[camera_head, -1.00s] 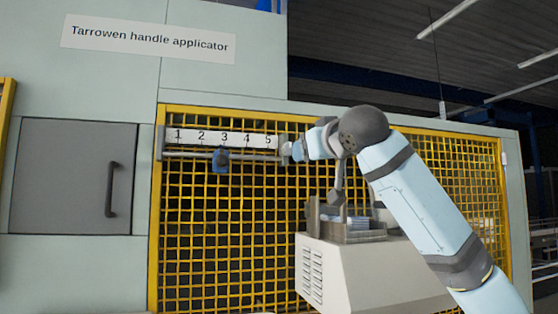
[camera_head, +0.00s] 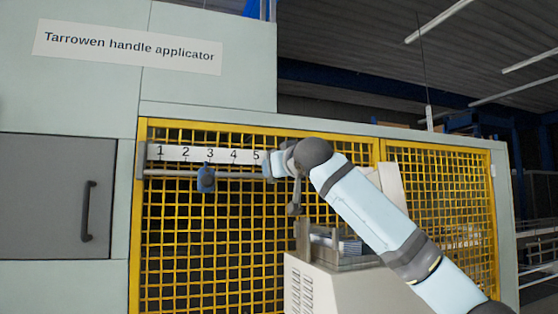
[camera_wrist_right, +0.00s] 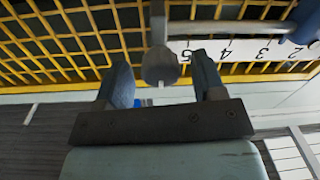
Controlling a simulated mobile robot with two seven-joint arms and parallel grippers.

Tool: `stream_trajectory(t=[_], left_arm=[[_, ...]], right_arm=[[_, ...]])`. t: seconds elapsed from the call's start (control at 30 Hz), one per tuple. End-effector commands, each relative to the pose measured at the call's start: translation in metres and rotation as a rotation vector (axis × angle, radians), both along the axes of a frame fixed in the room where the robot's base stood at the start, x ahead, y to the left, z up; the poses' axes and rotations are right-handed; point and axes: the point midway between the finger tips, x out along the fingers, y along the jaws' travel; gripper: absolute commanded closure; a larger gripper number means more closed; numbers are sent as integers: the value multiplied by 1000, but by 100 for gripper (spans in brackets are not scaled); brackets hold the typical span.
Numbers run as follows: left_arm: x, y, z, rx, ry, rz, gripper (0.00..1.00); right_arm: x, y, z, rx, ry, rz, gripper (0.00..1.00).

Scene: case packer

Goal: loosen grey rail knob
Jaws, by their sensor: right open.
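The fingers are apart, with a visible gap on each side of the knob. In the head view my right gripper (camera_head: 273,165) is at the right end of the rail (camera_head: 176,173) and hides the knob. My left gripper is not in view.
A blue clamp (camera_head: 206,179) sits on the rail below the 3. The white number strip (camera_head: 197,154) runs above the rail. Yellow mesh guarding (camera_head: 215,245) stands behind. A pale housing (camera_head: 325,288) with a box on top is below my right arm. A grey door (camera_head: 45,200) is at left.

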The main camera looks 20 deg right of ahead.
Motion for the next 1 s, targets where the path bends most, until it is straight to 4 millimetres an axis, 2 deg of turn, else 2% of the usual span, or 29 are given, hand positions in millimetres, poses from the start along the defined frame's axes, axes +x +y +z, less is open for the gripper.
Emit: stream_trajectory(t=[0.13, 0.4, 0.47, 0.6, 0.63, 1.0], left_arm=[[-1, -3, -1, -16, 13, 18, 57], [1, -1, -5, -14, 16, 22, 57], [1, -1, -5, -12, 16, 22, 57], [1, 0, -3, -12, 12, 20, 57], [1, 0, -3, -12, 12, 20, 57], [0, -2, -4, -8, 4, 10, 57]], right_arm=[[9, 1, 0, 0, 1, 0, 37], [10, 1, -1, 0, 0, 1, 37], [10, 1, -1, 0, 0, 1, 49], [10, 1, -1, 0, 0, 1, 81], [10, 1, -1, 0, 0, 1, 86], [10, 2, -3, 53, 2, 3, 86]])
